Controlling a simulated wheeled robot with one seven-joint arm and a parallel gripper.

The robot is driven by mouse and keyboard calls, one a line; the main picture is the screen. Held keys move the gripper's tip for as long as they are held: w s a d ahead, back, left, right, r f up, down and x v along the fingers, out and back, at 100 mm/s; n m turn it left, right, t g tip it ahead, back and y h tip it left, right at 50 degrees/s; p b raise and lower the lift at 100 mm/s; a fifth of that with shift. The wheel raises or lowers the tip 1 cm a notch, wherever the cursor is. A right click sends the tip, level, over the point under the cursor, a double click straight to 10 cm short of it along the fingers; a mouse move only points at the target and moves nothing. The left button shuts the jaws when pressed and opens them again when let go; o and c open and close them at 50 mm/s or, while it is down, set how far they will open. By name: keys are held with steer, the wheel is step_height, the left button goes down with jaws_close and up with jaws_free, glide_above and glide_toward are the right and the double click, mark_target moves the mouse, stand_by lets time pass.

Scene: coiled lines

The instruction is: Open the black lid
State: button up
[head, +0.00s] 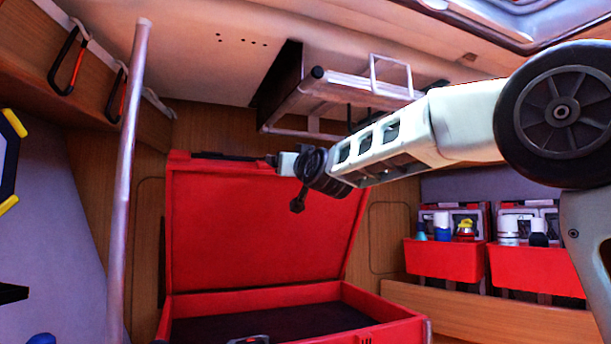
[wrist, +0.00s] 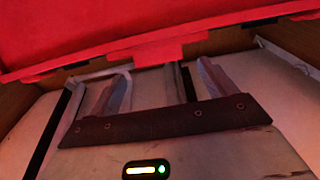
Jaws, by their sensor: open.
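A red case (head: 390,325) stands open in the head view, with a dark inside. Its red lid (head: 262,235) is raised and leans back; it has a black strip (head: 225,156) along its top edge. I see no lid that is black all over. My gripper (head: 287,162) is at the lid's top edge, right of the strip; its fingertips are hard to make out there. In the wrist view my gripper (wrist: 163,85) is open, its two fingers apart and pointing toward the lid's red edge (wrist: 180,47). I cannot tell whether they touch it.
A metal pole (head: 124,170) stands left of the case. A metal rack (head: 335,90) hangs above my arm. Red bins (head: 445,260) with bottles are on the right, above a wooden ledge (head: 490,318). Wooden walls close in behind the lid.

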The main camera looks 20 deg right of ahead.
steer(key=b+v, duration=0.5)
steer(key=v, duration=0.9)
steer(key=shift+s+f, duration=0.2)
steer(key=shift+s, duration=0.2)
